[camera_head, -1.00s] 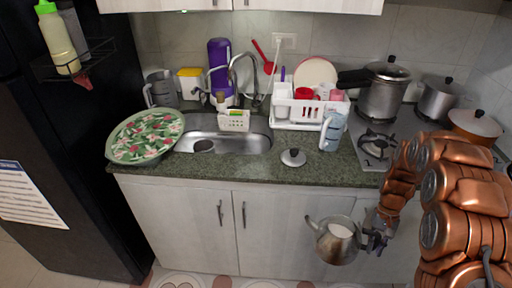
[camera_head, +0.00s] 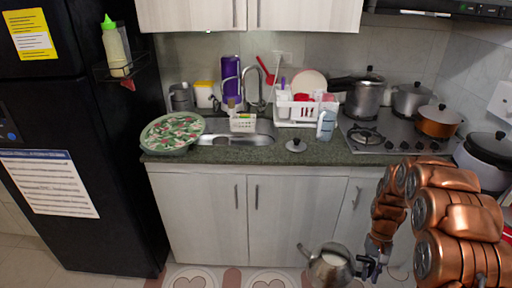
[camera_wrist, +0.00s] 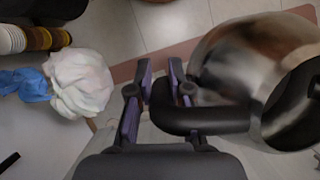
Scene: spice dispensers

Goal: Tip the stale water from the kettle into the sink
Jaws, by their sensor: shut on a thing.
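The kettle (camera_head: 327,266) is a metal pot with a spout pointing left and a pale round area at its top. It hangs low in front of the cabinets, below counter height. My gripper (camera_head: 371,263) is at its right side, shut on its black handle. The wrist view shows the handle (camera_wrist: 205,121) by the fingers of my gripper (camera_wrist: 160,97). The kettle looks about upright. The sink (camera_head: 262,138) is a metal basin in the counter, up and to the left of the kettle. A white caddy hides part of it. Any water in the kettle cannot be made out.
A floral tray (camera_head: 172,132) lies left of the sink. A loose lid (camera_head: 296,145), a light blue jug (camera_head: 326,124) and a dish rack (camera_head: 298,110) stand to the right. The faucet (camera_head: 250,88) rises behind the basin.

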